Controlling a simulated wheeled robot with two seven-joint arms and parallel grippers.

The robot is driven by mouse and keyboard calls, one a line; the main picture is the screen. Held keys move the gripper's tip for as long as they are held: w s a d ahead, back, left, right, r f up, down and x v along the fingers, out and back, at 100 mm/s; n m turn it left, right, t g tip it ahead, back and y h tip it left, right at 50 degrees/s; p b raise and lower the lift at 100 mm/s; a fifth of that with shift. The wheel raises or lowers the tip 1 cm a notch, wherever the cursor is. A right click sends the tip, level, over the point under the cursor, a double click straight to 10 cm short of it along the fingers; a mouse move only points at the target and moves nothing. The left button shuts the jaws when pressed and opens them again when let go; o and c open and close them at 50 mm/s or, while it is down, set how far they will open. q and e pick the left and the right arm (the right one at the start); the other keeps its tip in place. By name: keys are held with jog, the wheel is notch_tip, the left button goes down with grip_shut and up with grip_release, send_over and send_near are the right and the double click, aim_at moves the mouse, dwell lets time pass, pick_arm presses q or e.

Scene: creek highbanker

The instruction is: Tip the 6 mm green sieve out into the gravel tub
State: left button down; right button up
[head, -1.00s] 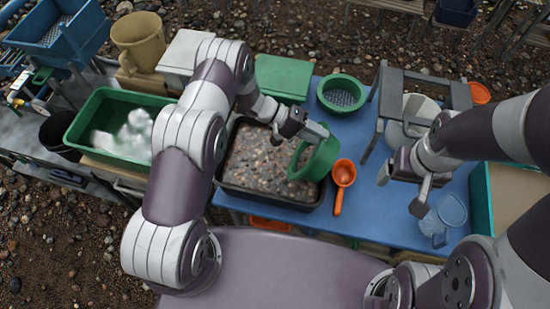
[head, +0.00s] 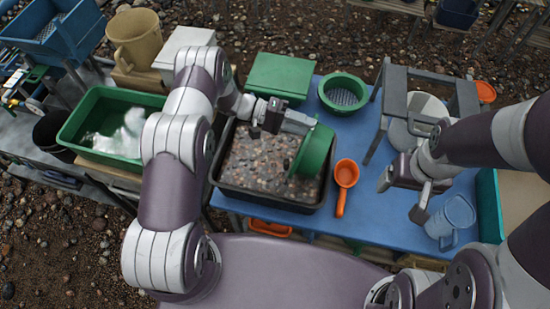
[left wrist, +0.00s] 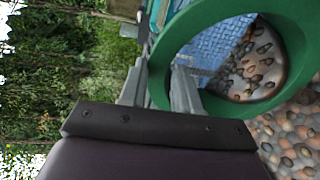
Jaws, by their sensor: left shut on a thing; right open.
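A green sieve (head: 317,150) is tilted steeply on its side above the right part of the black gravel tub (head: 228,187). My left gripper (head: 305,122) is shut on the sieve's rim. In the left wrist view the sieve's green ring (left wrist: 188,32) lies across the fingers, with mesh and pebbles showing through it. The tub is full of mixed pebbles. My right gripper (head: 402,200) is open and empty over the right side of the blue table, near a clear jug.
A second green sieve (head: 343,93) stands on the blue table (head: 372,150) behind the tub. An orange scoop (head: 345,178) lies right of the tub. A grey stand (head: 425,82), a clear blue jug (head: 455,217) and a green water tub (head: 85,120) are around.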

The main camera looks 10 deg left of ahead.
pick_arm(q)
jog(key=shift+w+a+r, duration=0.1)
jog(key=shift+a+r, duration=0.05)
jog(key=shift+a, duration=0.25)
jog(key=a+h+b, duration=0.1)
jog(key=b, duration=0.1)
jog(key=a+h+b, duration=0.1)
jog(key=a+b, duration=0.1)
jog(key=b, duration=0.1)
jog(key=a+h+b, duration=0.1)
jog(key=a+b, duration=0.1)
jog(key=shift+w+f+h, duration=0.35)
jog(key=shift+f+h, duration=0.05)
jog(key=shift+d+b, duration=0.1)
jog(key=shift+b, duration=0.2)
